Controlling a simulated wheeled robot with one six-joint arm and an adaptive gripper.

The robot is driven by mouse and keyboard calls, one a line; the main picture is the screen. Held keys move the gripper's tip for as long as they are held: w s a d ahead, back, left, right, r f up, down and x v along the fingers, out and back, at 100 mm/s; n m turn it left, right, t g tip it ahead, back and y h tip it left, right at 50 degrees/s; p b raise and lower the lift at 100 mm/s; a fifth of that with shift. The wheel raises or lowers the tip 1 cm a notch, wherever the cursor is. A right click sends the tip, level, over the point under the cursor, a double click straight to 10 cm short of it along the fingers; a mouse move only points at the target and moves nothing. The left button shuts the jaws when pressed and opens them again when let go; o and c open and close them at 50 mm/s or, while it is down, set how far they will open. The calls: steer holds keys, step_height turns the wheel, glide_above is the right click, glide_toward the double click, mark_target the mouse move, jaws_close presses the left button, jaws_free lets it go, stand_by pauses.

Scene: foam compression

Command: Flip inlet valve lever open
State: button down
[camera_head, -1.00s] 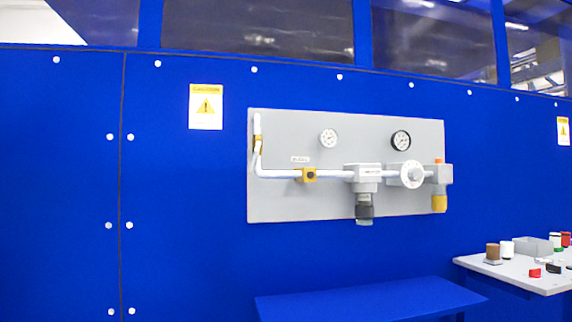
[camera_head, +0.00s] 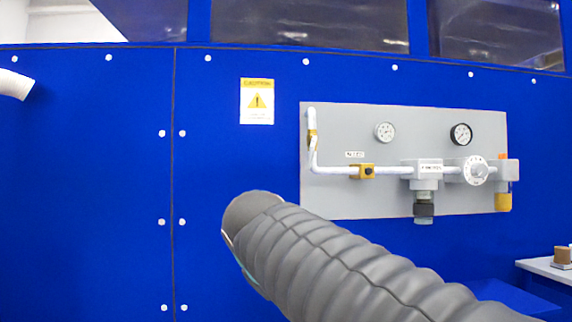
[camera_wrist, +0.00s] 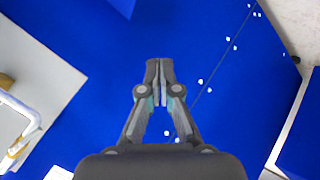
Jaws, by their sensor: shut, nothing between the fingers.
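The grey panel (camera_head: 340,203) on the blue wall carries a white pipe (camera_head: 390,171). A yellow valve part (camera_head: 313,138) sits on the pipe's upright left section. A yellow block (camera_head: 367,172) with a dark centre sits on the level section, under a small label too blurred to read. I cannot tell for sure which is the inlet valve. My gripper (camera_wrist: 158,66) is shut and empty in the wrist view, in front of bare blue wall. The pipe also shows at the left edge there (camera_wrist: 22,112), apart from the fingers. The head view shows no fingers.
Two gauges (camera_head: 384,132) (camera_head: 461,134), a regulator (camera_head: 424,180) and a white round dial (camera_head: 476,171) are on the panel. A caution sign (camera_head: 257,102) is left of it. A grey table (camera_head: 550,267) stands at the lower right.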

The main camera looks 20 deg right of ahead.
steer(key=w+d+r+n+t+h, duration=0.1)
steer(key=w+r+h, duration=0.1)
steer(key=w+r, duration=0.35)
steer(key=w+r+t+h, duration=0.1)
steer(key=w+r, duration=0.2)
steer(key=r, duration=0.5)
steer(key=h, duration=0.4)
glide_toward(310, 160)
steer(key=a, duration=0.7)
steer(key=w+d, duration=0.2)
steer(key=d, duration=0.3)
steer(key=w+d+f+p, duration=0.1)
steer(key=w+d, duration=0.2)
steer(key=d, duration=0.3)
steer(key=shift+w+f+t, duration=0.3)
steer(key=shift+f, duration=0.05)
steer(key=shift+d, duration=0.1)
